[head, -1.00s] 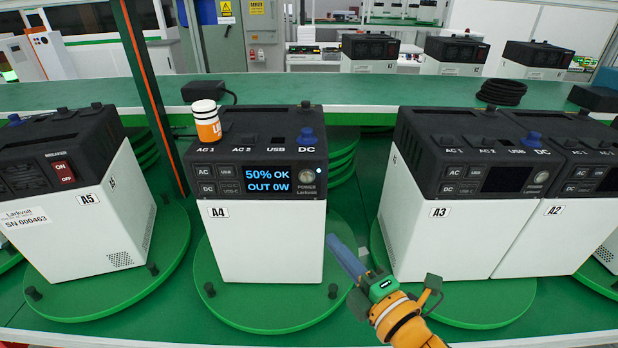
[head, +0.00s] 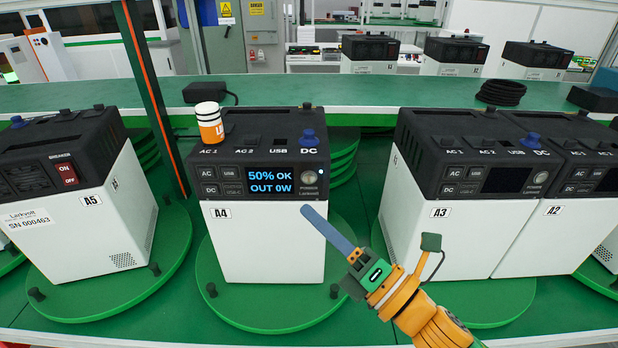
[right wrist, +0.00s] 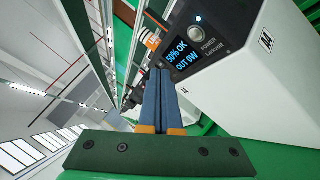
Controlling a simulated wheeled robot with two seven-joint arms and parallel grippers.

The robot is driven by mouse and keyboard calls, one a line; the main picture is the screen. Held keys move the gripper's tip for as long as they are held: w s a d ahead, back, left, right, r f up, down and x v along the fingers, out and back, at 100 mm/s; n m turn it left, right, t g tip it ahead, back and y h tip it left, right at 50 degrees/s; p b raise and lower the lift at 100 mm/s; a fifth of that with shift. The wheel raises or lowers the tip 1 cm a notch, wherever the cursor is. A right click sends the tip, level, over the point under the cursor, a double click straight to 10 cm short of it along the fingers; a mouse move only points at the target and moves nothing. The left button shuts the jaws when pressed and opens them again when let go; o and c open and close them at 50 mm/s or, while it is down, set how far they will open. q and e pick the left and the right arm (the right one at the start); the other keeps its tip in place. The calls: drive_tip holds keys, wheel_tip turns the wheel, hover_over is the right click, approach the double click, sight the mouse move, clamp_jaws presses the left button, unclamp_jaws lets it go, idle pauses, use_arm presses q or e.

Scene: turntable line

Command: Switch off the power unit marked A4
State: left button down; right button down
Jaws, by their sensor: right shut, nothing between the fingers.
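The power unit A4 (head: 262,240) stands upright on a green turntable (head: 262,318), front towards me. Its lit screen (head: 271,181) reads 50% OK, OUT 0W. Its round POWER button (head: 310,176) is right of the screen, with a small light beside it. In the right wrist view the button (right wrist: 196,33) and a lit blue-white light show near the screen (right wrist: 183,52). My right gripper (head: 308,210) is shut and empty, its tips in front of A4's right side, below the button; a gap to the unit cannot be judged. In the wrist view its fingers (right wrist: 160,75) lie together. My left gripper is not in view.
An orange-and-white canister (head: 210,122) stands on A4's top left. Unit A5 (head: 80,225) with a red breaker switch (head: 66,174) is at left. Units A3 (head: 440,235) and A2 (head: 550,235) are at right. A green post (head: 150,95) rises behind, between A5 and A4.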

approach(298, 172)
drive_tip(key=shift+s+a+x, duration=0.1)
drive_tip(key=shift+s+x, duration=0.05)
drive_tip(key=shift+x, duration=0.55)
drive_tip(key=shift+s+a+x, duration=0.1)
drive_tip(key=shift+a+x, duration=0.05)
drive_tip(key=shift+x, duration=0.6)
drive_tip(key=shift+s+a+x, duration=0.1)
drive_tip(key=shift+s+x, duration=0.05)
drive_tip(key=shift+x, duration=0.55)
drive_tip(key=shift+w, duration=0.1)
drive_tip(key=shift+w, duration=0.35)
drive_tip(key=shift+w, duration=0.3)
idle(0.7)
drive_tip(key=shift+s, duration=0.75)
drive_tip(key=s, duration=0.5)
drive_tip(key=shift+p, duration=0.35)
